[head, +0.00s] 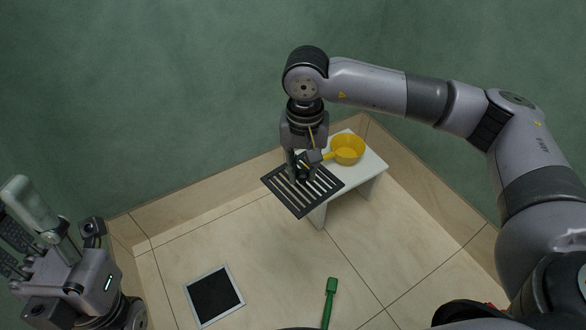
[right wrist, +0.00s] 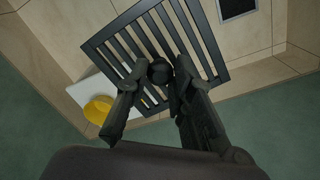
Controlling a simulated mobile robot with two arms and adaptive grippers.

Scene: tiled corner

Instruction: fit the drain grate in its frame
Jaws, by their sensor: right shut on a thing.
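The drain grate (head: 293,201) is a dark square with parallel slots. My right gripper (head: 304,177) is shut on the round dark knob at its middle and holds it by the front left end of the white bench. The right wrist view shows the grate (right wrist: 200,33) beyond the fingers (right wrist: 160,75), which close on the knob. The frame (head: 214,295) is a light-rimmed square with a dark inside, set in the floor at the lower left; part of it shows in the right wrist view (right wrist: 237,8). My left gripper is at the left edge, its fingertips not clearly seen.
A yellow dipper (head: 347,150) stands on the white bench (head: 374,165) in the corner; it also shows in the right wrist view (right wrist: 97,109). A green-handled tool (head: 329,300) lies on the floor right of the frame. The tiles between the bench and the frame are clear.

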